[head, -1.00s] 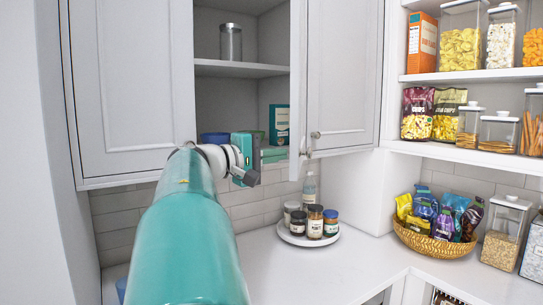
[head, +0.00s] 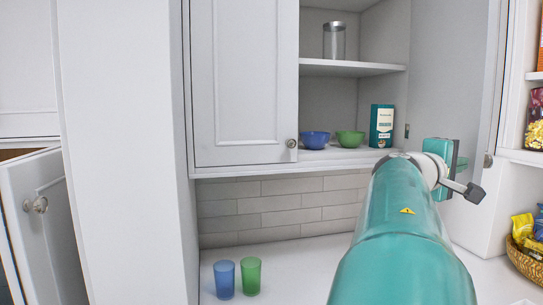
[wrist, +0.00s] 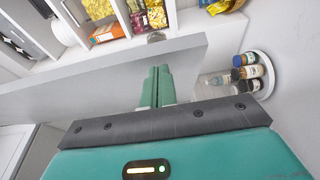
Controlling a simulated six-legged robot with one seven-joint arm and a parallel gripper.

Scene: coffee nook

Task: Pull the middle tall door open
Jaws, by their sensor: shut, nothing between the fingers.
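The middle tall door (head: 457,65) stands wide open at the right of the open upper cabinet compartment in the head view. Its plain inner face shows, and a knob (head: 487,160) sits by its outer edge. In the wrist view the door (wrist: 75,85) is a broad pale panel with its knob (wrist: 156,37) past the far edge. My gripper (head: 462,155) is in front of the inner face, low on the door. In the wrist view my gripper's fingers (wrist: 157,87) are together and empty, pointing at the panel. I cannot tell whether they touch it.
The left upper door (head: 245,80) is shut. Bowls (head: 315,140), a teal box (head: 382,126) and a canister (head: 334,40) stand inside the compartment. Two cups (head: 237,276) stand on the counter. A door at far left (head: 40,230) is ajar. Jars (wrist: 247,72) stand on a turntable.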

